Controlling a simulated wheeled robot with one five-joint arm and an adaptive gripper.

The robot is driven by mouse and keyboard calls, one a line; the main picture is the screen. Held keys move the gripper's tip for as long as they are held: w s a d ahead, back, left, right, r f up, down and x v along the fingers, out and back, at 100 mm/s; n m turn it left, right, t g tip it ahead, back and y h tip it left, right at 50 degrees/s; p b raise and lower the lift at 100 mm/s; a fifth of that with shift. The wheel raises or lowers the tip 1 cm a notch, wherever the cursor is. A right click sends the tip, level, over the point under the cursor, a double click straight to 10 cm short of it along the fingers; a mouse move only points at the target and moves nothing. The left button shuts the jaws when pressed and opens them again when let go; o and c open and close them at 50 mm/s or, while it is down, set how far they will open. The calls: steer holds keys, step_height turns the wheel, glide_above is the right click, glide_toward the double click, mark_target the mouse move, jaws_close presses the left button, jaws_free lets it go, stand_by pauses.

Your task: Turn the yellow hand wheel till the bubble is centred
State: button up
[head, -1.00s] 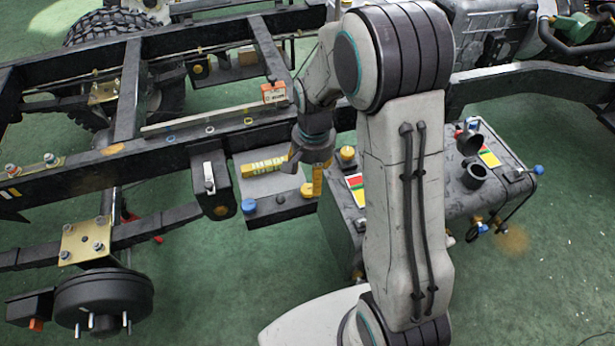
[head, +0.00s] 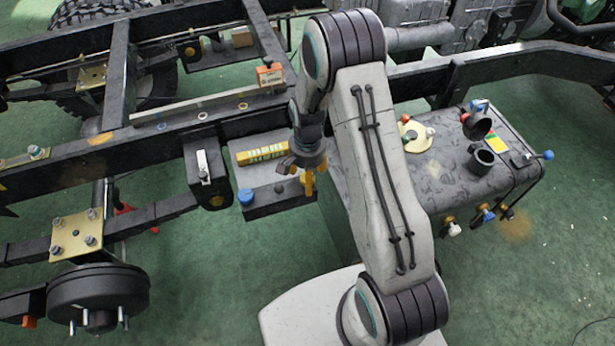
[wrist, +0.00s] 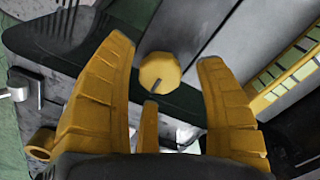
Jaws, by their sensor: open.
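The yellow hand wheel (wrist: 160,72), a faceted knob with a grey mark, shows in the wrist view between the yellow fingers of my gripper (wrist: 164,50). The fingers are open with a gap on each side of the wheel. I cannot tell whether their tips are level with it or short of it. In the head view my gripper (head: 308,182) points down at the right end of the levelling plate and hides the wheel. The yellow spirit level (head: 262,154) with green vials lies on the plate; it also shows in the wrist view (wrist: 290,75). Its bubble is too small to read.
A blue knob (head: 245,197) sits at the plate's left front corner. The black chassis rail (head: 160,149) runs behind, with an orange box (head: 270,75) on it. A dark tank (head: 440,185) with open filler necks stands to the right.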

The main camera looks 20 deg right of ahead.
steer(key=shift+f, duration=0.5)
steer(key=shift+o, duration=0.2)
steer(key=c, duration=1.2)
steer(key=shift+c, duration=0.2)
steer(key=shift+n, duration=0.3)
